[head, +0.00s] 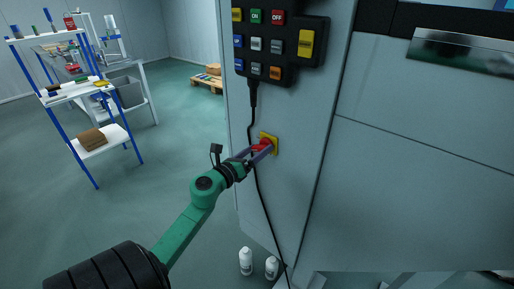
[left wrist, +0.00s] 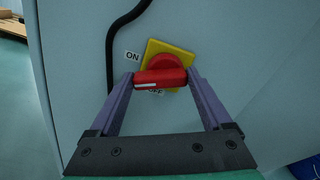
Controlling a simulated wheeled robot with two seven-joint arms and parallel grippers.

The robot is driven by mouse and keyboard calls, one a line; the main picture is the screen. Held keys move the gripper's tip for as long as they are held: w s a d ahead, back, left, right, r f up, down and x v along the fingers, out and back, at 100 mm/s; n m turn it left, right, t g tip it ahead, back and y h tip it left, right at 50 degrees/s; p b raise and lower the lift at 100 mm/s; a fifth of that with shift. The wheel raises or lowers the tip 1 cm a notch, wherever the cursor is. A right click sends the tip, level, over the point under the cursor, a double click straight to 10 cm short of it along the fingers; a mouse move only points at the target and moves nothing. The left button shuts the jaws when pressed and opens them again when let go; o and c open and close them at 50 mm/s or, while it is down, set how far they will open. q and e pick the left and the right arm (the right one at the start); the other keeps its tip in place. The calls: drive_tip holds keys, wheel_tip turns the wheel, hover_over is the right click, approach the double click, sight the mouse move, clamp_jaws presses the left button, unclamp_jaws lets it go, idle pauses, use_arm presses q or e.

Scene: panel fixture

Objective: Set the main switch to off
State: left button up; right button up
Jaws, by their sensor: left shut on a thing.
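The main switch is a red rotary handle (left wrist: 160,78) on a yellow plate (left wrist: 181,54), fixed to the grey cabinet side. It also shows in the head view as a red handle (head: 261,145) on its yellow plate (head: 275,141). In the left wrist view the handle lies nearly level, with a white line on its left part. An ON label (left wrist: 132,56) is at upper left; an OFF label (left wrist: 156,92), partly hidden, is just below the handle. My left gripper (head: 262,148) is shut on the handle, one finger at each end. My right gripper is not in view.
A black button pendant (head: 275,62) hangs above the switch, and its cable (head: 250,112) runs down close beside the switch. Two white bottles (head: 246,261) stand on the floor by the cabinet. A blue-framed shelf (head: 75,95) and a pallet (head: 208,83) are farther left.

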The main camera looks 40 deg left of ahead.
use_arm(q)
drive_tip(key=n+p, duration=0.2)
drive_tip(key=n, duration=0.4)
drive_tip(key=shift+d+f+p, duration=0.1)
drive_tip(key=shift+f+p, duration=0.05)
drive_tip(key=shift+p, duration=0.15)
drive_tip(key=n+p, duration=0.2)
drive_tip(key=n, duration=0.2)
drive_tip(key=shift+d+n, duration=0.1)
drive_tip(key=shift+n, duration=0.3)
drive_tip(key=shift+d+f+n+p, duration=0.15)
drive_tip(key=shift+n+p, duration=0.4)
drive_tip(key=shift+n, duration=0.55)
drive_tip(key=shift+f, duration=0.1)
drive_tip(key=o, duration=1.2)
drive_tip(key=shift+c, duration=0.2)
